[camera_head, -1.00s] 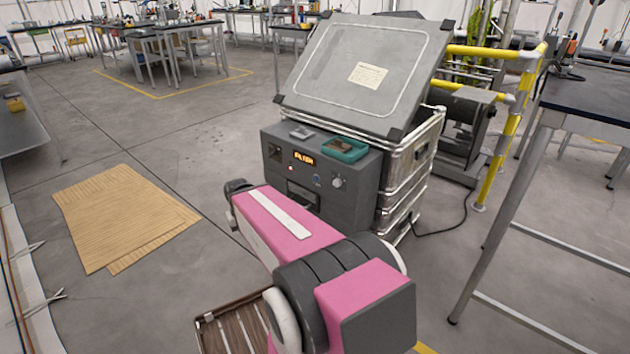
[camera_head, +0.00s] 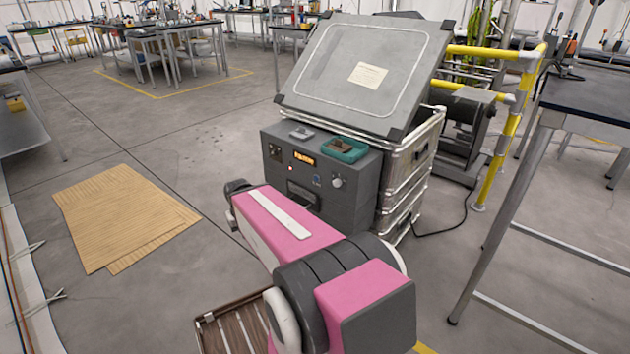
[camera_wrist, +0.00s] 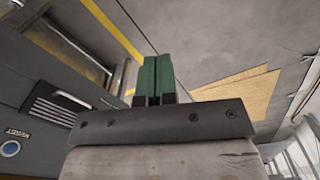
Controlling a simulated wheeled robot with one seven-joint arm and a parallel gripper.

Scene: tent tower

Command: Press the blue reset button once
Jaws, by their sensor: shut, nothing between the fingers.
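The blue button (camera_head: 316,178) is a small round spot on the front of the dark grey control box (camera_head: 345,205), left of a pale knob. In the wrist view the blue button (camera_wrist: 10,149) sits in a light ring at the left edge, beside a small label. My gripper (camera_wrist: 153,78) has green fingers, shut together with nothing between them. The fingers point away from the button and appear apart from the panel.
A lit orange display (camera_head: 304,158) and a slot with a handle (camera_wrist: 70,100) are on the box front. A teal tray (camera_head: 344,150) lies on top. A metal case with a tilted grey lid (camera_head: 365,70) stands behind. Cardboard (camera_head: 120,215) lies on open floor at left.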

